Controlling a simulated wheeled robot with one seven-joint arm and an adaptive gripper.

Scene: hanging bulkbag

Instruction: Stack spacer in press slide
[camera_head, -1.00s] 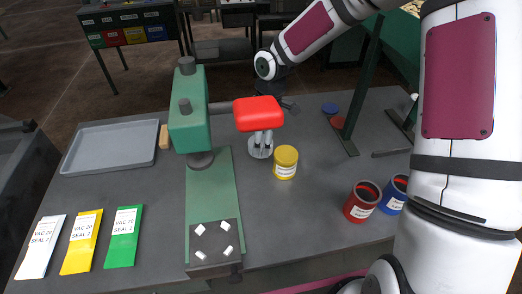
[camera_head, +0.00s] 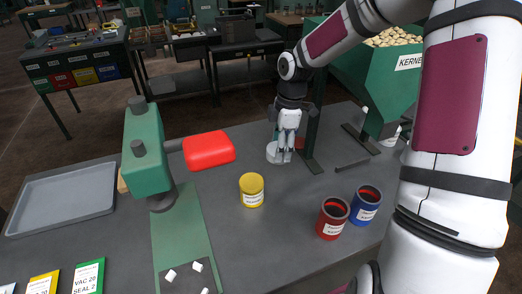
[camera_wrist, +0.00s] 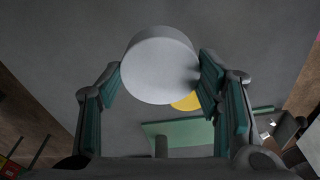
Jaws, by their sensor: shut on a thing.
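My gripper (camera_head: 285,155) is shut on a pale grey round disc (camera_head: 278,153), likely the spacer. In the wrist view the disc (camera_wrist: 160,65) lies between the fingertips, flat face showing. In the head view the gripper points down, behind and right of the yellow can. Its height above the table is hard to tell. The green press (camera_head: 146,150) stands to the left with a red handle (camera_head: 209,150). Its long green slide (camera_head: 180,230) runs toward the front. A dark plate (camera_head: 185,283) with small white blocks sits at the slide's front end, cut off by the frame.
A yellow can (camera_head: 251,190) stands between press and gripper. A red can (camera_head: 332,218) and a blue can (camera_head: 365,204) stand at the right. A green post stand (camera_head: 315,120) is close behind my gripper. A grey tray (camera_head: 62,198) and pouches (camera_head: 89,276) lie left.

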